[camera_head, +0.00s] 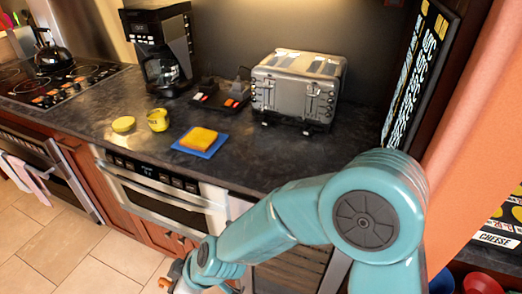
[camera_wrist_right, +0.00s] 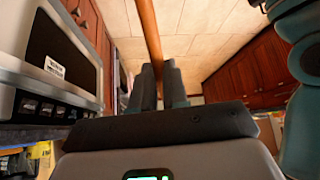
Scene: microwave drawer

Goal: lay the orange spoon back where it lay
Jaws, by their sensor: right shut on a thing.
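The orange spoon (camera_wrist_right: 147,30) shows in the right wrist view as a long orange-brown handle. It passes between the fingers of my right gripper (camera_wrist_right: 161,78), which is shut on it, and runs up past the picture's top edge. In the head view my right arm reaches down to the lower left, in front of the counter. A small orange bit of the spoon (camera_head: 163,283) shows at its end, near the bottom edge. Most of the gripper there is cut off or hidden. My left gripper is in neither view.
Below, the microwave drawer (camera_head: 160,196) looks shut. The tiled floor is clear at lower left.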

